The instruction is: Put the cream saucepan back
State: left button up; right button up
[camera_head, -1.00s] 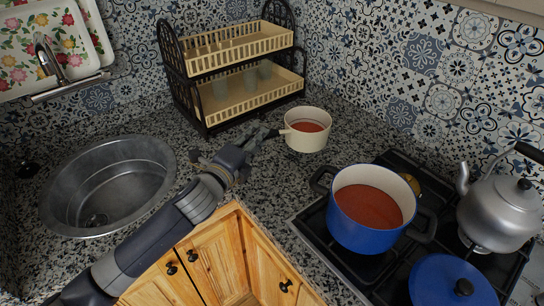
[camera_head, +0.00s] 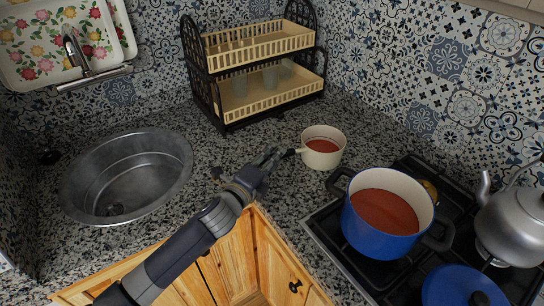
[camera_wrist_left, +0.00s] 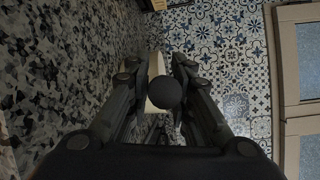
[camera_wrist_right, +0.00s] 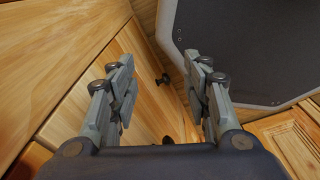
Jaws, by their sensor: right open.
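The cream saucepan (camera_head: 322,147) stands upright on the granite counter, left of the hob, with reddish content inside. Its handle points left and ends in a dark tip. My left gripper (camera_head: 271,156) is open at the handle's end, low over the counter.
A blue pot (camera_head: 382,212) with reddish content stands on the black hob (camera_head: 330,222), beside a blue lid (camera_head: 455,287) and a steel kettle (camera_head: 512,222). A two-tier rack (camera_head: 270,105) stands behind the saucepan. A round sink (camera_head: 130,180) is at left. Counter between sink and saucepan is clear.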

pick_arm(q)
jog(key=o, duration=0.4)
jog(key=shift+s, duration=0.1)
jog(key=shift+c, duration=0.2)
jog(key=shift+r, duration=0.1)
jog(key=shift+a, duration=0.1)
jog(key=f+b+v, duration=0.1)
jog(key=v, duration=1.1)
jog(key=shift+r, duration=0.5)
